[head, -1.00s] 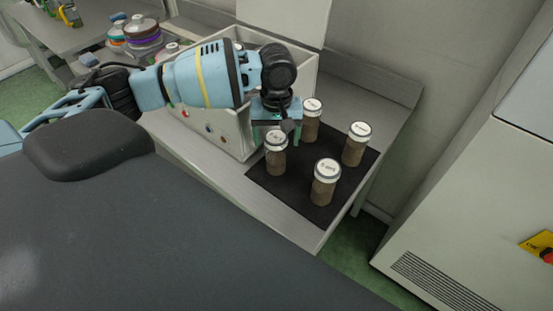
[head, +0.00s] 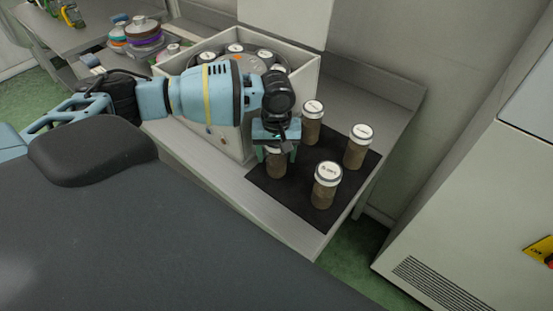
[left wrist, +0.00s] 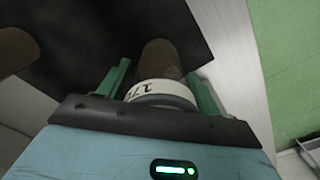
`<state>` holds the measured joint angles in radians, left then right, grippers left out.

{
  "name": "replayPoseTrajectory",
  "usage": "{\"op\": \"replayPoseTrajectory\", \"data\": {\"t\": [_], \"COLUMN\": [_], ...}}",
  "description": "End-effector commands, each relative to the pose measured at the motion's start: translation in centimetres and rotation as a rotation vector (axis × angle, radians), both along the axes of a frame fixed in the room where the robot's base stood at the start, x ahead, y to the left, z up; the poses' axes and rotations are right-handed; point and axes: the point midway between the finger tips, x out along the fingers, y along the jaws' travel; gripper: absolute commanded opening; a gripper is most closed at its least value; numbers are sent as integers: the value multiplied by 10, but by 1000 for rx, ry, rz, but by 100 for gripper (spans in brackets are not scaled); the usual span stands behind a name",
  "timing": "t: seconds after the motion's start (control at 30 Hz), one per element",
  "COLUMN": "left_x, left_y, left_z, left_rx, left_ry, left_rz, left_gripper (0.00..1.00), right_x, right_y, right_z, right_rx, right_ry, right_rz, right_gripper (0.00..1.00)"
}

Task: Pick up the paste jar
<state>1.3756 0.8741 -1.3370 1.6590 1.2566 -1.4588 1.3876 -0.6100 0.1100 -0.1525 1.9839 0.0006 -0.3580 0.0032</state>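Several brown jars with white labelled lids stand upright on a black mat (head: 290,192). My left gripper (head: 276,154) points down over the front-left jar (head: 276,166), with a finger on each side of it. In the left wrist view, this jar (left wrist: 160,62) and its white lid sit between the two green fingers (left wrist: 161,82), with narrow gaps beside the jar, so the gripper looks open. The other jars are at the back (head: 312,130), right (head: 358,150) and front (head: 326,192). The lid lettering is too small to read surely. My right gripper is out of view.
A white open-topped box (head: 300,75) holding a round carrier (head: 225,72) with several lidded jars stands just behind and left of the mat. The grey bench (head: 285,222) ends close in front of the mat. A pale cabinet (head: 460,200) stands at the right.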

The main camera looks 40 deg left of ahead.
Motion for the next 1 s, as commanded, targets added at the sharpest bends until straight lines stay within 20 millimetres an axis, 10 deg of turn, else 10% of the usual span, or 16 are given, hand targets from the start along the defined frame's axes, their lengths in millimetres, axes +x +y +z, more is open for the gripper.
{"op": "replayPoseTrajectory", "data": {"t": [0.3, 1.0], "left_x": [0, -14], "left_y": [0, 10], "left_z": [1, 38], "left_rx": [-1, 1], "left_ry": [-1, 1], "left_rz": [0, 1], "left_gripper": [26, 26], "right_x": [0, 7], "right_y": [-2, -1], "right_z": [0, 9], "right_rx": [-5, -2], "right_ry": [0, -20], "right_rz": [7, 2], "right_gripper": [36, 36]}}
